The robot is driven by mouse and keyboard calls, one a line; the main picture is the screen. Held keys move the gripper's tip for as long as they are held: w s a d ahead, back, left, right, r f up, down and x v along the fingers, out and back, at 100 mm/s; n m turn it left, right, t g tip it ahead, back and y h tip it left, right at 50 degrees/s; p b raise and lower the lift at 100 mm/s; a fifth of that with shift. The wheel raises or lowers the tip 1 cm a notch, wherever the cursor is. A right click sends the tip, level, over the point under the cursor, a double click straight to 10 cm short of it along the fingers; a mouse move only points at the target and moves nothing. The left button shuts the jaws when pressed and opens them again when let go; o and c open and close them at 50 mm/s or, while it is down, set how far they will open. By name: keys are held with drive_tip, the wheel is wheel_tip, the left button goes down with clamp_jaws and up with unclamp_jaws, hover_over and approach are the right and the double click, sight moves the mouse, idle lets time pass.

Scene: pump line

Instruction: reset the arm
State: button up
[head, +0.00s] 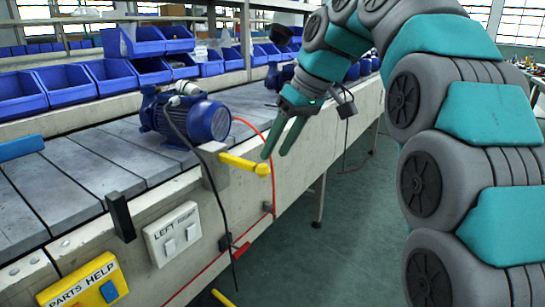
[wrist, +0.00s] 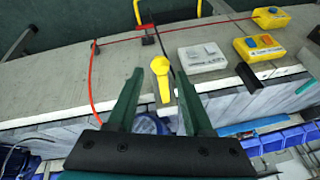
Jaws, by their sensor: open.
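My gripper (head: 279,140) is open and empty in the head view. It hangs in front of the line's side, to the right of the blue pump (head: 192,115). A yellow lever handle (head: 244,165) sticks out from the line's edge, a little left of and below my fingertips. In the wrist view my gripper's two fingers (wrist: 158,88) are spread apart, and the yellow handle (wrist: 160,75) shows between them. I cannot tell whether they touch it. My arm curves down from the upper right in the head view.
A white LEFT/RIGHT switch box (head: 174,235) and a yellow PARTS HELP box (head: 88,284) sit on the line's side. A black cable (head: 208,185) and red cord (head: 262,240) hang there. Blue bins (head: 66,84) stand behind the conveyor (head: 95,160). Floor at right looks open.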

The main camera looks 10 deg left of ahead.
drive_tip(key=p+v, duration=0.1)
drive_tip(key=v, duration=0.1)
drive_tip(key=shift+d+r, duration=0.25)
drive_tip(key=shift+r, duration=0.1)
drive_tip(key=s+d+f+m+g+h, duration=0.1)
drive_tip(key=s+d+f+m, duration=0.4)
drive_tip(key=s+d+f, duration=0.6)
drive_tip(key=s+d+f+m+g+h, duration=0.1)
drive_tip(key=s+d+f+m+h, duration=0.3)
drive_tip(key=s+d+f, duration=0.8)
drive_tip(key=s+f+m, duration=0.1)
drive_tip(key=s+f, duration=0.5)
drive_tip(key=s, duration=0.2)
drive_tip(key=shift+s+d+f+m+g, duration=0.25)
drive_tip(key=shift+s+m+g, duration=0.05)
drive_tip(key=shift+m, duration=0.1)
